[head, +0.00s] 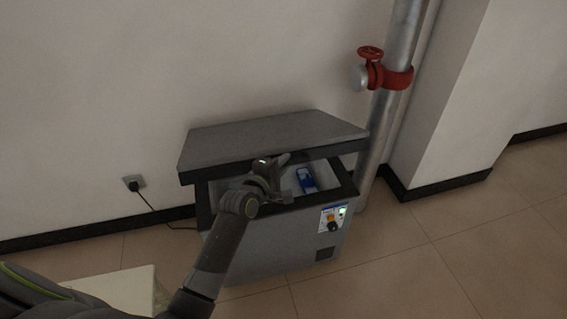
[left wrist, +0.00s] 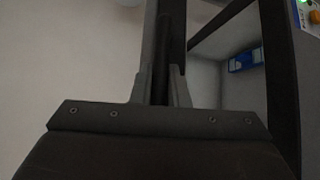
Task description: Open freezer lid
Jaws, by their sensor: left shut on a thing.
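The chest freezer (head: 275,245) is a grey box against the wall. Its grey lid (head: 265,137) is tilted partly up, and the front gap shows the pale inside. My left gripper (head: 271,168) is at the front edge of the lid, over the opening. In the left wrist view its fingers (left wrist: 160,85) are shut on a dark bar-like part of the lid, which runs upward in the picture. Whether this is a handle or the lid's edge, I cannot tell. My right gripper is not in view.
A blue package (head: 306,180) lies inside the freezer. A control panel (head: 333,217) with a green light is on its front right. A metal pipe (head: 392,110) with a red valve (head: 371,54) stands at right. A cord runs to a wall socket (head: 134,183). The floor at right is clear.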

